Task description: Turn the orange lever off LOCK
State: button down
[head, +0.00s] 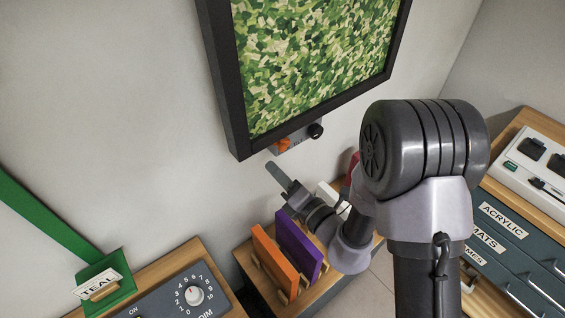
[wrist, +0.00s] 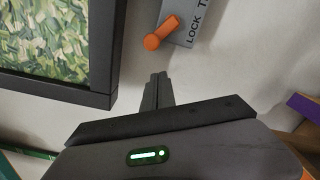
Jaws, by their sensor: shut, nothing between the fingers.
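The orange lever (wrist: 163,32) sits on a grey plate (wrist: 192,22) on the wall, with the word LOCK readable beside it in the wrist view. A second word beyond LOCK is cut off at the frame edge.
The dark-framed picture (head: 237,128) hangs close above. An orange panel (head: 272,262) and a purple panel (head: 298,247) stand upright in a wooden rack below my gripper. A dial box (head: 190,290) and green TEAL piece (head: 108,285) are at lower left. Drawers (head: 510,240) stand at right.

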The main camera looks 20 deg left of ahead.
aim_at(284, 144)
jog(key=shift+w+d+r, duration=0.2)
jog(key=shift+w+r, duration=0.15)
jog(key=shift+w, duration=0.25)
jog(key=shift+w+d+r, duration=0.2)
jog(key=shift+w+r, duration=0.1)
jog(key=shift+w, duration=0.3)
jog(key=shift+r+m+p, duration=0.3)
jog(key=shift+m+p, duration=0.3)
jog(key=shift+p, duration=0.4)
jog(key=w+r+m+p, duration=0.1)
jog(key=m+p, duration=0.2)
jog(key=p, duration=0.1)
jog(key=w+d+r+m+p, duration=0.1)
jog(key=m+p, duration=0.2)
jog(key=p, duration=0.2)
jog(key=r+m+p, duration=0.1)
jog(key=m+p, duration=0.2)
jog(key=p, duration=0.1)
jog(key=shift+w+d+r, duration=0.25)
jog(key=shift+w+r, duration=0.05)
jog(key=shift+w, duration=0.1)
jog(key=shift+w+p, duration=0.15)
jog(key=shift+p, duration=0.2)
jog(key=shift+d, duration=0.1)
